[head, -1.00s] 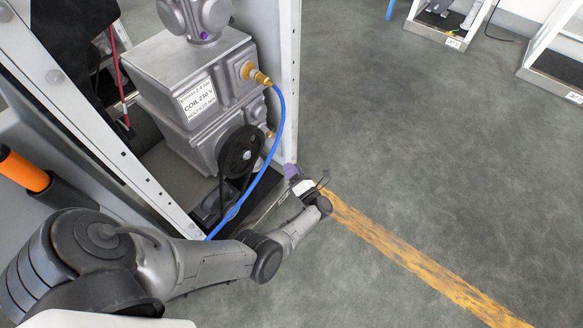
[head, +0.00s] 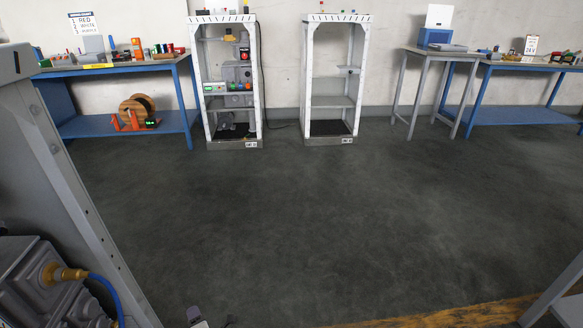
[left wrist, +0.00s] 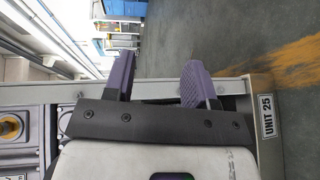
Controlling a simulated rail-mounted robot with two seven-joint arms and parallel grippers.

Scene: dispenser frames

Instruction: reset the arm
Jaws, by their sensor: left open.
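My left gripper (left wrist: 158,72) fills the middle of the left wrist view, with two purple fingers spread apart and nothing between them. It lies in front of a pale frame post with a "UNIT 25" label (left wrist: 267,117); whether it touches the post cannot be told. In the head view only a small tip of my left gripper (head: 196,315) shows at the bottom edge, right of the near dispenser frame (head: 60,170). The rest of my left arm is out of the head view. My right gripper is not in view.
The near frame holds a grey machine (head: 40,290) with a blue hose (head: 108,295). Two white shelf frames (head: 257,80) (head: 308,80) stand at the far wall between blue workbenches (head: 75,68) (head: 520,116). The dark floor (head: 300,210) between is clear. A yellow line (head: 450,315) runs at bottom right.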

